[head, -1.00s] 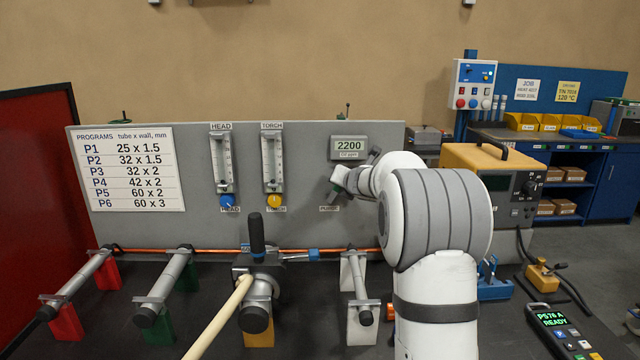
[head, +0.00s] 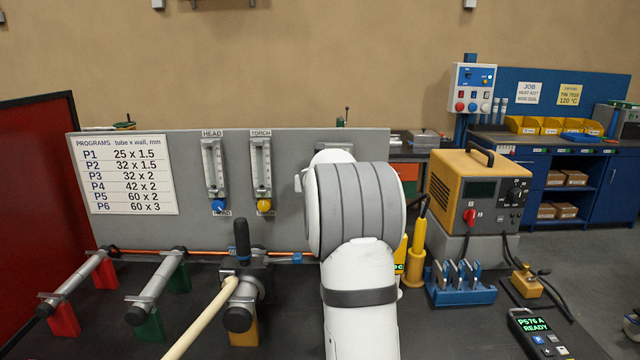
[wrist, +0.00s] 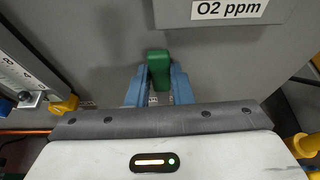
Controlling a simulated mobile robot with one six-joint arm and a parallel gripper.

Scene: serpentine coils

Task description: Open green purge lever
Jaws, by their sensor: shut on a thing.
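The green purge lever (wrist: 160,70) shows in the wrist view on the grey panel, below the O2 ppm label (wrist: 231,10). It points up and down in that picture. My gripper (wrist: 160,85) is at the lever, with one blue finger on each side, shut on it. Part of the lever's lower end is hidden between the fingers. In the head view my white and grey arm hides the lever, the gripper and the O2 display.
The grey panel (head: 110,226) carries two flowmeters, HEAD (head: 215,170) and TORCH (head: 261,170), left of my arm. A yellow power source (head: 450,190) and a blue rack (head: 460,290) stand to the right. Tube clamps and a pale rod (head: 200,322) occupy the bench's left.

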